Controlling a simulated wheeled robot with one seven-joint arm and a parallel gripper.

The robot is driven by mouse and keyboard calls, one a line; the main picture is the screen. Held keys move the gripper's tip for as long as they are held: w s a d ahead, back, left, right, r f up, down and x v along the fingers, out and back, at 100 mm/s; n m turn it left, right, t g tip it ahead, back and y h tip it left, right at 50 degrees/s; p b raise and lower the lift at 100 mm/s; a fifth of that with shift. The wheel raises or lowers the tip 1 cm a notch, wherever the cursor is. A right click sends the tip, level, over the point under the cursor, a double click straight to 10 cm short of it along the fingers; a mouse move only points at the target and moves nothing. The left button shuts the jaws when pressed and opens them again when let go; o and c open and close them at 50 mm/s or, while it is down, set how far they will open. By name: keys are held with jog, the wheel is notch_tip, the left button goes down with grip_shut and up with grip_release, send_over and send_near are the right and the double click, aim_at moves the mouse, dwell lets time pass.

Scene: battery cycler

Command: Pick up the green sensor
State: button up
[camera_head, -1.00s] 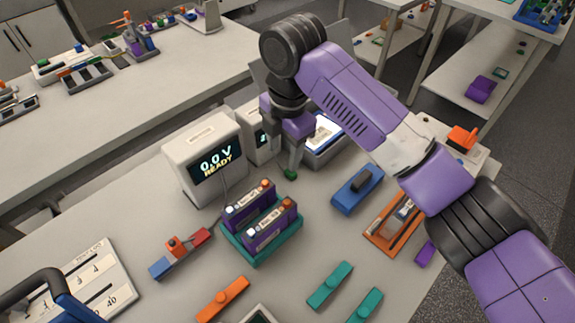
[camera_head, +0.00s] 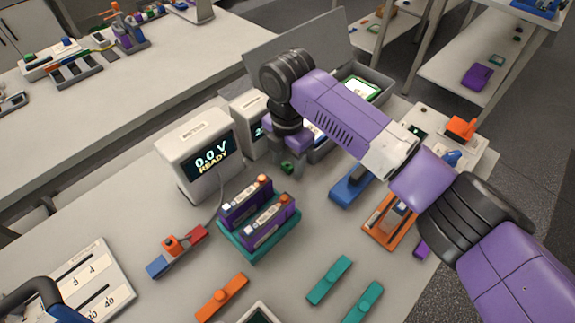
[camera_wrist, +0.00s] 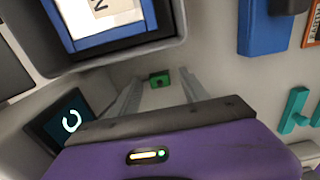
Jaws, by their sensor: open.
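The green sensor (camera_head: 287,168) is a small block on the white table, behind the teal battery tray and right of the cycler. In the wrist view the green sensor (camera_wrist: 159,77) lies beyond the fingertips, near the middle of the gap. My gripper (camera_head: 286,160) points down close to it in the head view. The gripper (camera_wrist: 160,92) is open in the wrist view, with its two grey fingers apart and nothing held. My wrist partly hides the area around the sensor in the head view. I cannot tell the exact height of the fingertips above it.
A cycler reading 0.0 V READY (camera_head: 203,160) and a second display unit (camera_head: 249,112) stand close left. A grey open bin (camera_head: 376,88) is behind. A teal tray (camera_head: 262,254) holds purple batteries in front. A blue block (camera_head: 345,190) sits right.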

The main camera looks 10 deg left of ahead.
aim_at(288, 165)
grip_shut()
jog(key=shift+r, duration=0.15)
notch_tip(288, 165, up, 20)
dwell(0.7)
jog(key=shift+s, duration=0.1)
